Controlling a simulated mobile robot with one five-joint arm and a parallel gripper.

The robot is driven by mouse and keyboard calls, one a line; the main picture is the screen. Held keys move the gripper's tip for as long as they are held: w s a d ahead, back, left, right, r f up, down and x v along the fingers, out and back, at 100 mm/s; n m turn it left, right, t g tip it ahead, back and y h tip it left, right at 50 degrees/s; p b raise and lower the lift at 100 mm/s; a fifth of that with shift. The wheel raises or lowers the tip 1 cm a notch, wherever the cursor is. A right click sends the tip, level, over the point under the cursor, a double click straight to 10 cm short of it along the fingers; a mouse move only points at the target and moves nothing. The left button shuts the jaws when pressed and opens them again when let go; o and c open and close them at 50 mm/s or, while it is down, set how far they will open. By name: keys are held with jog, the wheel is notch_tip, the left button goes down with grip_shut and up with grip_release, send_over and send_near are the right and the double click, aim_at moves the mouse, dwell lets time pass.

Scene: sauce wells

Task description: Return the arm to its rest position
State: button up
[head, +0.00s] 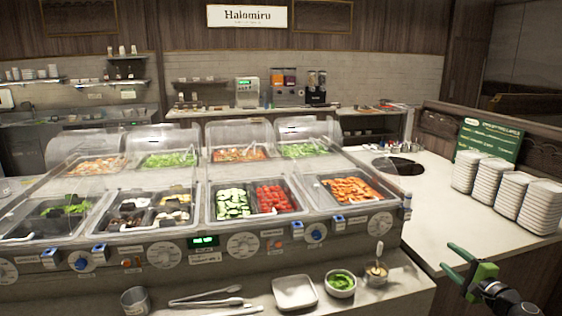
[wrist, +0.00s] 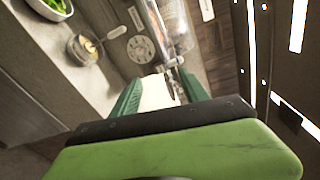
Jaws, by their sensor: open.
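My gripper (head: 461,262) is at the lower right in the head view, with green jaws spread apart and nothing between them. It is right of the front ledge and in front of the right-hand counter. In the wrist view its two green fingers (wrist: 158,92) stand apart with a gap between them. The wrist view is tilted and shows the ledge at its upper left. I see no thing held.
The front ledge holds tongs (head: 206,295), a square white dish (head: 295,292), a bowl of greens (head: 340,283) and a small sauce cup (head: 376,272). Stacked white plates (head: 506,190) stand on the right counter (head: 420,215). The salad bar (head: 150,240) fills the left and middle.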

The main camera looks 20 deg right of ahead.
jog(key=w+a+f+n+g+y, duration=0.25)
jog(key=w+a+f+n, duration=0.2)
jog(key=a, duration=0.65)
jog(key=w+a+f+n+g+y, duration=0.2)
jog(key=w+a+f+n+g, duration=0.3)
jog(key=a, duration=0.6)
jog(key=w+a+f+n+g+y, duration=0.25)
jog(key=w+a+f, duration=0.35)
jog(key=a, duration=0.5)
jog(key=s+a+f+n+g+h, duration=0.3)
jog(key=a+n+g, duration=0.15)
jog(key=a, duration=0.55)
jog(key=s+a+f+n+g+h, duration=0.25)
jog(key=a+f+n, duration=0.2)
jog(key=a, duration=0.45)
notch_tip(320, 180, down, 10)
jog(key=b, duration=1.1)
notch_tip(320, 180, up, 14)
jog(key=p, duration=1.3)
jog(key=shift+w+f+p, duration=0.2)
jog(key=shift+f+p, duration=0.05)
jog(key=shift+p, duration=0.15)
jog(key=shift+y, duration=0.25)
